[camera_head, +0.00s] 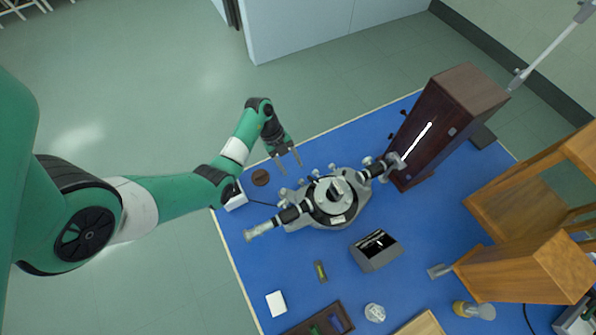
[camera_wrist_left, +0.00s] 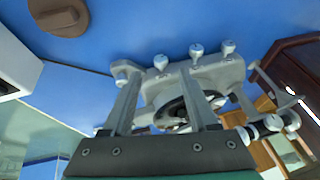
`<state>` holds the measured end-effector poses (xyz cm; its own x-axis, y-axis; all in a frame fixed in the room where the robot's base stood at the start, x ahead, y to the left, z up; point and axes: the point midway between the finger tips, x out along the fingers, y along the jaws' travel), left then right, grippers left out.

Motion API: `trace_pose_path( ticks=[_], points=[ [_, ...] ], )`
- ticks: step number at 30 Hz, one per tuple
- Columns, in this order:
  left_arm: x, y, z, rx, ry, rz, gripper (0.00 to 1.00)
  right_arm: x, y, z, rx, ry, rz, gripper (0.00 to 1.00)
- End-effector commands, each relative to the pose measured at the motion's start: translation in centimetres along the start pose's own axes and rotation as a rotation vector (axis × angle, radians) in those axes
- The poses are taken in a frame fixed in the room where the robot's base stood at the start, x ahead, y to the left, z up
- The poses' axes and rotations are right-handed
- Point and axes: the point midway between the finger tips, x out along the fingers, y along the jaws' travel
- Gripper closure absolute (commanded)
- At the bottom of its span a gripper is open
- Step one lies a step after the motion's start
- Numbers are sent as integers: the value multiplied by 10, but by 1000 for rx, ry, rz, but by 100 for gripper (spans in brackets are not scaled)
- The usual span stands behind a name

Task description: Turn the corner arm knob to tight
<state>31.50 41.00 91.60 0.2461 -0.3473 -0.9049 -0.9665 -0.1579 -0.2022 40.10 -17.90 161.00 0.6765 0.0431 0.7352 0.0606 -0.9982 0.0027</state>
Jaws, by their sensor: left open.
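The spectrometer (camera_head: 336,200) stands on the blue bench, with a black round table in its middle and a telescope tube (camera_head: 262,229) pointing to the lower left. Several small silver knobs stick out along its near side to my gripper; they show in the left wrist view as a row, with one knob (camera_wrist_left: 160,62) just beyond the fingertips and another (camera_wrist_left: 228,47) to the right. I cannot tell which is the corner arm knob. My left gripper (camera_head: 290,167) is open and empty, just above and left of the spectrometer.
A brown round piece (camera_head: 260,177) lies left of the gripper. A dark wooden lamp housing (camera_head: 440,120) stands at the collimator end. A grey box (camera_head: 375,250) and a white card (camera_head: 276,303) lie below the spectrometer. A wooden stand (camera_head: 525,265) is at right.

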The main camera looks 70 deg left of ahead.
Motion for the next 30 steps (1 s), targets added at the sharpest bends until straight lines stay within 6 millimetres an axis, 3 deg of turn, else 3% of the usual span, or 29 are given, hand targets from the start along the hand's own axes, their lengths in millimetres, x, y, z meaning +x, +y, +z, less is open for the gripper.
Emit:
trace_pose_path(
  ticks=[1, 3, 7, 12, 19, 29, 30],
  points=[
    [17, 2, 1, 0, 2, 3, 41, -7, 0, 6, 0, 0, 0, 50],
    [32, 2, 1, 1, 3, 4, 41, -11, 0, 10, 0, 0, 0, 50],
    [54, 1, 1, 0, 1, 2, 41, -17, 0, 16, 0, 0, 0, 50],
    [65, 1, 0, 0, 0, 1, 41, -19, 0, 18, 0, 0, 0, 50],
    [65, 0, 0, 0, 0, 0, 41, -18, 0, 17, 0, 0, 0, 50],
    [64, 0, 0, 0, 0, 0, 99, -18, 0, 17, 0, 0, 0, 50],
    [64, 0, 0, 0, 0, 0, 100, -18, 0, 17, 0, 0, 0, 50]
  ],
)
